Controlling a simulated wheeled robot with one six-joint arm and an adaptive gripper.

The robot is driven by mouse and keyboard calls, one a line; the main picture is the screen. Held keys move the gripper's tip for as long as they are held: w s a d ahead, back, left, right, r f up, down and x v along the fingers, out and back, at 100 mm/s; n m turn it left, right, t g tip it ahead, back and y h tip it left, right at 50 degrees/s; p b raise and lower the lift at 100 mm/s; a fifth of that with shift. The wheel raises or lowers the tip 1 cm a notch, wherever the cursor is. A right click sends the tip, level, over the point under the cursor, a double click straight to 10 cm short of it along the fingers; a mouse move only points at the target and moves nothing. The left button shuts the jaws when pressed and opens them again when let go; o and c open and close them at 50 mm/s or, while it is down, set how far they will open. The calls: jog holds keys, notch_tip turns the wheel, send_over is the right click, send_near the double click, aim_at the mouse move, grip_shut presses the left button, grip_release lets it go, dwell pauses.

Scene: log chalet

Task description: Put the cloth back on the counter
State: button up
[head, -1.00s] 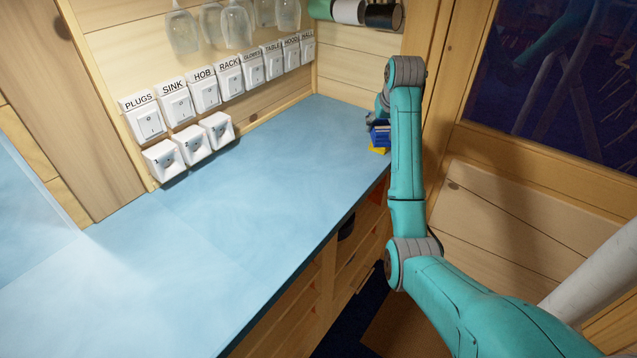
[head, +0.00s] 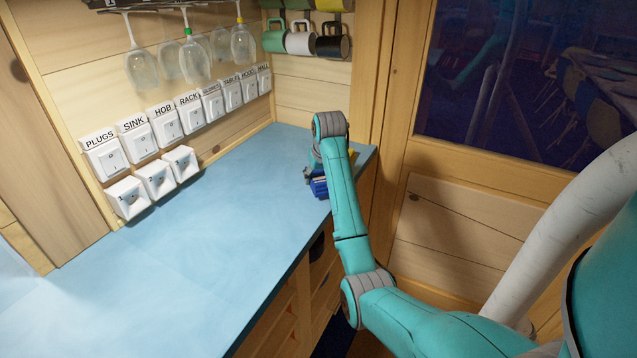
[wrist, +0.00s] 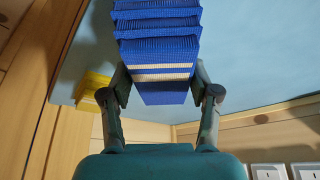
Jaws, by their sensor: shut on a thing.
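The cloth (wrist: 155,50) is blue and folded in layers, with cream stripes. My gripper (wrist: 163,92) is shut on it, one finger on each side in the wrist view. In the head view the cloth (head: 319,187) shows as a small blue patch at the front edge of the light blue counter (head: 210,235). My arm hides most of the gripper there. The counter (wrist: 265,60) also fills the background of the wrist view. I cannot tell whether the cloth touches the counter.
A yellow block-like thing (wrist: 91,90) lies at the counter edge, partly hidden by my arm in the head view (head: 351,156). Labelled switches (head: 166,124) line the wall. Glasses (head: 190,58) and mugs (head: 300,42) hang above. The counter's middle and left are clear.

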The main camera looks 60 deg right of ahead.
notch_tip(320, 180, down, 2)
jog(key=shift+f, duration=0.15)
jog(key=o, duration=1.3)
jog(key=shift+o, duration=0.2)
